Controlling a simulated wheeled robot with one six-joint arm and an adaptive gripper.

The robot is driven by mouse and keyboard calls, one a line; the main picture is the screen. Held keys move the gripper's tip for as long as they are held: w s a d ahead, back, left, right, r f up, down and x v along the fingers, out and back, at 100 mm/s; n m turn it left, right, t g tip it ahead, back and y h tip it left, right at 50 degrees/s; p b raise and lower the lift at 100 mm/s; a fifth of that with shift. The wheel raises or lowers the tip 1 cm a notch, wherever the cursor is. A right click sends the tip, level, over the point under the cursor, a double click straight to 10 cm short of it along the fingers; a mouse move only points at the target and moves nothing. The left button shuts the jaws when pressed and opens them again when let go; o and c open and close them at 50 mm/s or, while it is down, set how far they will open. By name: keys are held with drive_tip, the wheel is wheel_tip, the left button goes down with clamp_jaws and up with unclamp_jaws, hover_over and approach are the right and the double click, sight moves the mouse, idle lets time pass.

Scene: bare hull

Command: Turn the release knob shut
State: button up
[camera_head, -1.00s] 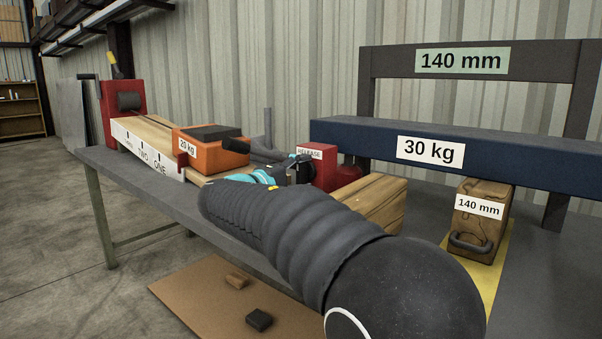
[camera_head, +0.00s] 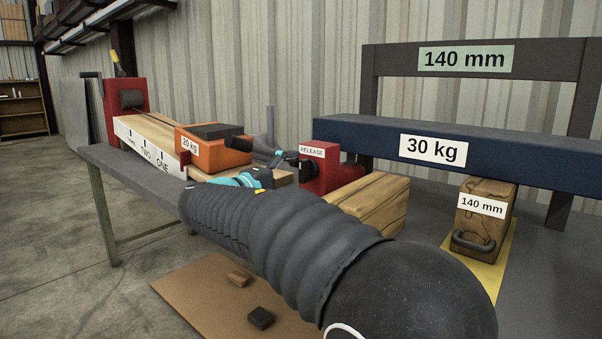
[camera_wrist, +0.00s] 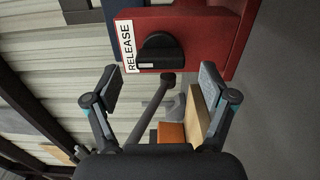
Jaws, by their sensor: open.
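The release knob (camera_wrist: 160,52) is a dark round knob with a bar across it, on a red block (camera_wrist: 210,35) with a white RELEASE label (camera_wrist: 127,46). In the wrist view it sits just beyond and between my open fingers, apart from them. My gripper (camera_wrist: 155,88) is open and empty. In the head view the red block (camera_head: 322,175) stands mid-bench, and the knob (camera_head: 307,168) shows on its left face. My gripper (camera_head: 282,160) is left of it, partly hidden by my own arm.
An orange 20 kg block (camera_head: 213,152) sits on a wooden rail to the left. A blue 30 kg beam (camera_head: 450,150) spans behind and right, above a wooden 140 mm block (camera_head: 484,225). A wooden block (camera_head: 375,203) lies right of my gripper. A grey post (camera_head: 270,125) stands behind.

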drive_tip(key=v, duration=0.7)
drive_tip(key=shift+s+a, duration=0.25)
drive_tip(key=shift+s, duration=0.1)
